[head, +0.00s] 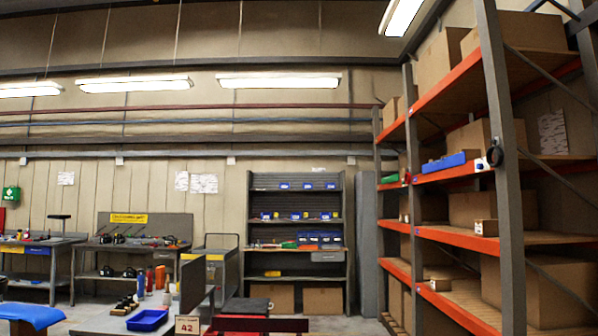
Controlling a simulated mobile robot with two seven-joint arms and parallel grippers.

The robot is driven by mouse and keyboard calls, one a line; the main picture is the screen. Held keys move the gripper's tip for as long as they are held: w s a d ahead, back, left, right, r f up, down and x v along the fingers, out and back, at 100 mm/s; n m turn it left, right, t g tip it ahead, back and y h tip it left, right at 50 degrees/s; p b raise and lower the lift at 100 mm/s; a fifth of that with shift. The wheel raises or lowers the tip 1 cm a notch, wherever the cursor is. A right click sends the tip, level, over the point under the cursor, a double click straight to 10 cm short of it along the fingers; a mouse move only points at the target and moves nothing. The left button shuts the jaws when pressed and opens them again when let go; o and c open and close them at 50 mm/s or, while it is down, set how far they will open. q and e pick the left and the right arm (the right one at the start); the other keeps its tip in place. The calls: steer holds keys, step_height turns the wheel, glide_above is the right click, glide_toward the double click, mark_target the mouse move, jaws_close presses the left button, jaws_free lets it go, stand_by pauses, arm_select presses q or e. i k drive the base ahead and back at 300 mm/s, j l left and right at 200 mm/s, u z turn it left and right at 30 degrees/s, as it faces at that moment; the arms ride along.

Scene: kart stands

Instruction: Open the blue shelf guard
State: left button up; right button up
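A blue, bar-like piece (449,161) lies along the front edge of a middle shelf on the tall rack at the right, just above an orange beam. It may be the blue shelf guard; it is too small to tell whether it is open or shut. A small white block with a blue mark (482,164) is at its right end, near the grey upright. Neither of my grippers is in view.
The rack (507,200) holds several cardboard boxes; a green piece (389,178) is farther left on it. A grey shelf unit (295,235) stands at the back wall, workbenches (130,246) at left. A blue tray (147,320), dark panel and red-edged piece (260,324) fill the bottom.

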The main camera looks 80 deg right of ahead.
mark_target(458, 159)
steer(key=z, duration=3.45)
steer(key=i+l, duration=0.15)
steer(key=i, duration=0.95)
steer(key=i+l, duration=0.15)
steer(key=i, duration=0.95)
steer(key=i+j, duration=0.25)
steer(key=i, duration=0.25)
steer(key=i+j, duration=0.25)
steer(key=i, duration=0.3)
steer(key=i+j, duration=0.25)
steer(key=i, duration=0.25)
steer(key=i+j, duration=0.25)
steer(key=i, duration=0.3)
